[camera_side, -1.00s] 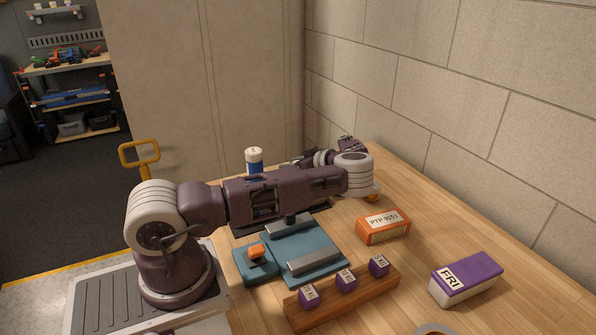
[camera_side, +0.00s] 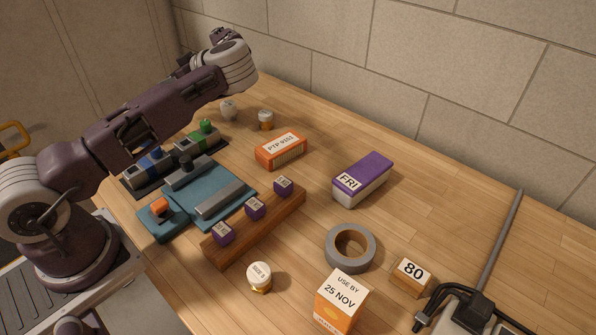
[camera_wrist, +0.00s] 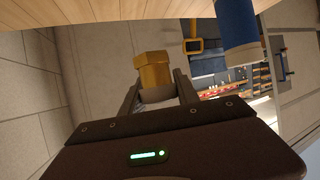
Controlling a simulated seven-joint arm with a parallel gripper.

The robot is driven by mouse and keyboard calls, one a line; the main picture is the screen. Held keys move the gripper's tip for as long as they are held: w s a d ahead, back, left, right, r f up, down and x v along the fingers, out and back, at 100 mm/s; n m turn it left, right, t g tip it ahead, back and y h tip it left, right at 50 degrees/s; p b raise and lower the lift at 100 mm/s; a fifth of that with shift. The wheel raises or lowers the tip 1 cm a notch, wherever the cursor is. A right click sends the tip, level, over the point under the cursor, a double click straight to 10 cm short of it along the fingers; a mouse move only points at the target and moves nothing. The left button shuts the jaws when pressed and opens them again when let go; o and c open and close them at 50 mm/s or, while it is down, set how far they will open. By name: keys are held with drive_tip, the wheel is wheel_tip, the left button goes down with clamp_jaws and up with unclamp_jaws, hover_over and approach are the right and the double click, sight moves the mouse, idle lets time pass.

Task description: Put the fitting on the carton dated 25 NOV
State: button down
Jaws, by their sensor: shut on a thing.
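My gripper (camera_wrist: 157,93) is shut on a brass-coloured fitting (camera_wrist: 153,70) with a flared hexagonal end, seen between the two fingers in the wrist view. In the side view my gripper is at the far top left, beyond my wrist; its fingers and the fitting cannot be made out there. The carton dated 25 NOV (camera_side: 339,301) is orange and white, marked USE BY, and stands upright at the near edge of the side view, far from my gripper. Its lower part is cut off by the frame. No object shows on its top.
Near the carton are a grey tape roll (camera_side: 351,249), a box marked 80 (camera_side: 411,276), a white-lidded jar (camera_side: 260,277) and a black-corded device (camera_side: 470,318). Farther back are a purple FRI box (camera_side: 363,179), an orange PTP box (camera_side: 281,150), a wooden rail (camera_side: 255,232) and a blue fixture (camera_side: 225,205).

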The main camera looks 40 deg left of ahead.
drive_tip(key=w+d+r+m+t, duration=0.6)
drive_tip(key=w+d+m+t, duration=0.1)
drive_tip(key=d+m+t, duration=0.35)
drive_tip(key=w+d+r+m+t+h, duration=0.1)
drive_tip(key=d+m+t+h, duration=0.4)
drive_tip(key=d, duration=0.8)
drive_tip(key=w+d+r+m+t+h, duration=0.1)
drive_tip(key=d+m+t+h, duration=0.2)
drive_tip(key=d+m+h, duration=0.7)
wheel_tip(320, 180, up, 3)
drive_tip(key=m+g+h, duration=1)
drive_tip(key=m+g, duration=0.3)
drive_tip(key=m, duration=0.2)
hover_over(360, 303)
drive_tip(key=shift+n, duration=0.25)
wheel_tip(360, 303, down, 9)
drive_tip(key=shift+f, duration=0.2)
